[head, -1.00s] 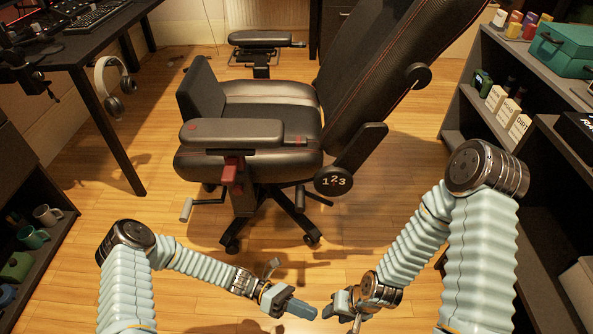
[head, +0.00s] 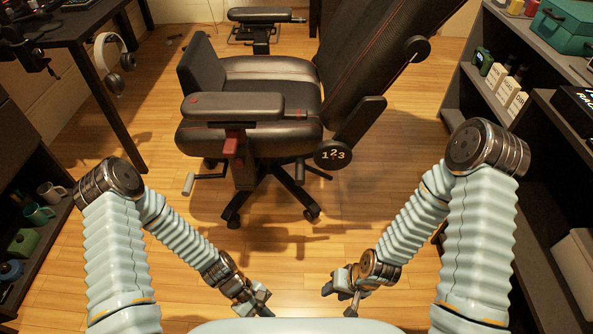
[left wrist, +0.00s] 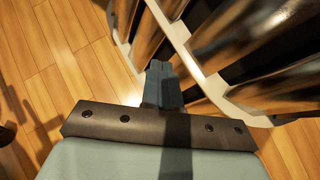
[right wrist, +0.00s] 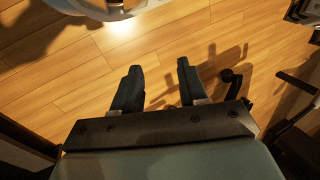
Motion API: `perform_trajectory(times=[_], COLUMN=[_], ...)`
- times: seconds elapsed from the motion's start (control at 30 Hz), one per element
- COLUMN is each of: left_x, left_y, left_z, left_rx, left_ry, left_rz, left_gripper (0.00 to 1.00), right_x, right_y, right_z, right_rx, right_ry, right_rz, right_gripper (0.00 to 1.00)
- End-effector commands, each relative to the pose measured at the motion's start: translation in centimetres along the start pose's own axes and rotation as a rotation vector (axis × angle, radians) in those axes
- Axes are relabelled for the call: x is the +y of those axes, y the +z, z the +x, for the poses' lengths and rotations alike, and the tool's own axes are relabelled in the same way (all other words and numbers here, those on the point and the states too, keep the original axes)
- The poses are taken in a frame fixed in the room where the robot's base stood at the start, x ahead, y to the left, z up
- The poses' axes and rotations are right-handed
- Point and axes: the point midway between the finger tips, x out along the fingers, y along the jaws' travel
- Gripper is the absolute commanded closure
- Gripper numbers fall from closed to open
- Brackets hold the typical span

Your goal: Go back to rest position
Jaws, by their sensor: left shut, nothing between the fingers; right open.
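My left gripper (head: 262,306) is low in the head view, left of centre, over the wooden floor. In the left wrist view its two fingers (left wrist: 163,85) are together with nothing between them. My right gripper (head: 339,300) is low in the head view, right of centre. In the right wrist view its two fingers (right wrist: 159,78) are apart and empty, with floor visible between them. Both arms are bent, with forearms reaching inward and down. The grippers are apart from each other and from the chair.
A black racing chair (head: 270,105) stands ahead, its base on the wooden floor (head: 300,250). A desk (head: 75,30) with headphones (head: 114,62) is at the left. Shelves with cups (head: 40,213) are at the lower left. A dark shelf unit (head: 462,105) stands on the right.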

Motion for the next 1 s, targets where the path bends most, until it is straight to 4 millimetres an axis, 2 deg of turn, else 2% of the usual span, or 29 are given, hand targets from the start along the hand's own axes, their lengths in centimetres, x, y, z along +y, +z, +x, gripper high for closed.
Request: perform_trajectory(times=[0.1,0.27,0.3,0.6,0.8,1.0], left_x=[-1.4,-2.0,-1.9,-0.9,-0.3,0.1], left_y=[-2.2,-4.1,-5.8,-11.8,-14.6,-16.5], left_z=[-2.4,-6.8,-5.2,0.5,3.2,5.1], left_rx=[0.229,0.526,0.534,0.557,0.573,0.584], left_ry=[-0.006,-0.033,-0.032,-0.029,-0.028,-0.026], left_rz=[0.268,0.644,0.658,0.703,0.733,0.754], left_gripper=[1.00,1.00,1.00,1.00,1.00,1.00], right_x=[0.0,0.0,0.9,4.8,6.7,8.1], right_y=[0.0,0.0,-0.1,-0.5,-0.8,-0.9], right_z=[0.0,0.0,2.2,10.3,14.2,17.0], right_rx=[0.000,0.000,0.002,0.013,0.022,0.027], right_ry=[0.000,0.000,0.000,0.008,0.013,0.016], right_rz=[0.000,0.000,0.000,0.014,0.020,0.025], right_gripper=[0.57,0.57,0.57,0.57,0.57,0.57])
